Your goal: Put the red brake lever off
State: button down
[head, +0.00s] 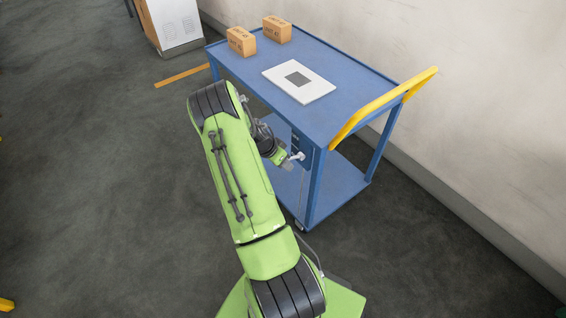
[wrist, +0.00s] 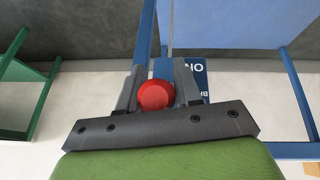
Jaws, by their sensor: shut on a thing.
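The red brake lever's round red knob (wrist: 153,95) shows in the wrist view between the two grey fingers of my gripper (wrist: 157,78). The fingers are shut on it. A thin grey rod runs up the picture behind the knob. A blue plate (wrist: 201,78) with white lettering, partly covered by a finger, lies behind it. In the head view my gripper (head: 287,161) is at the near side of the blue cart (head: 330,117), just below its top, by the dark plate (head: 302,146). The red knob cannot be made out there.
The cart top carries two cardboard boxes (head: 241,41) (head: 277,29) and a white panel with a grey square (head: 308,84). A yellow handle (head: 385,107) sticks out at the cart's right end. A wall (head: 470,60) stands behind the cart.

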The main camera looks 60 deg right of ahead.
dwell(0.3)
jog(key=c, duration=0.8)
grip_release()
jog(key=shift+c, duration=0.2)
jog(key=p+v, duration=0.3)
jog(key=v, duration=1.2)
jog(key=shift+a+r, duration=0.15)
jog(key=shift+r, duration=0.25)
jog(key=shift+w, duration=0.1)
